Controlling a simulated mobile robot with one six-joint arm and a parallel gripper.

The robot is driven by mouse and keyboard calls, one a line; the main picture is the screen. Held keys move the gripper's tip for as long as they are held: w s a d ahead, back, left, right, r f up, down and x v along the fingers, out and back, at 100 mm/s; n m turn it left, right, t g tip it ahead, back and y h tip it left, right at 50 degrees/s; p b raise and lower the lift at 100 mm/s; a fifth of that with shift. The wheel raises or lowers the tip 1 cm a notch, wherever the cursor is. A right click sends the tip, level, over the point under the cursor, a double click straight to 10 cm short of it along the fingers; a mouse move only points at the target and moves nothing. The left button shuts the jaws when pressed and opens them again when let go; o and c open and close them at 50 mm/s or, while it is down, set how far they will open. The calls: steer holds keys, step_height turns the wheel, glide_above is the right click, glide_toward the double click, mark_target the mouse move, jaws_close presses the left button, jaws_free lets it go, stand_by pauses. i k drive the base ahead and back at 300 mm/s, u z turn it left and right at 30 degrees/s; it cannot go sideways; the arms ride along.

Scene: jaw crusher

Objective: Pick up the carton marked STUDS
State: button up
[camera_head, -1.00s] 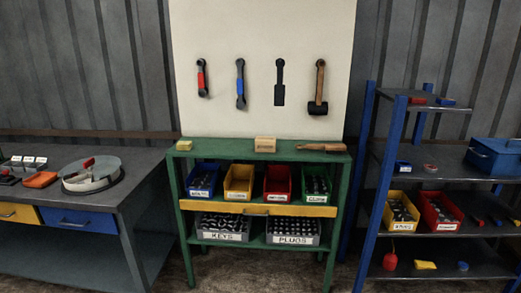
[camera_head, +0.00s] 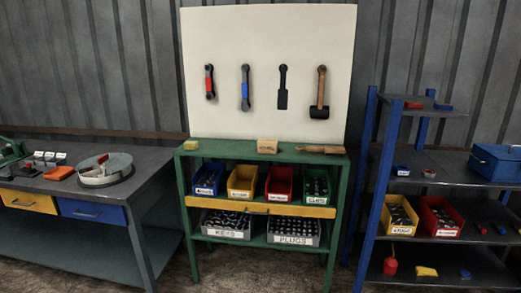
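A small tan carton (camera_head: 267,146) sits on the top of the green rack (camera_head: 222,153), near the middle, below the pegboard. Its front carries faint marking that is too small to read, so I cannot confirm that it says STUDS. My gripper is not in view.
A yellow block (camera_head: 191,145) and a wooden-handled brush (camera_head: 321,150) lie on the same rack top, left and right of the carton. Tools hang on the white board (camera_head: 264,40) behind. A grey workbench (camera_head: 130,185) stands left, a blue shelf unit (camera_head: 380,185) right.

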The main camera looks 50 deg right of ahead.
mark_target(265, 145)
steer(key=z, duration=0.15)
steer(key=i, duration=0.95)
steer(key=u, duration=0.1)
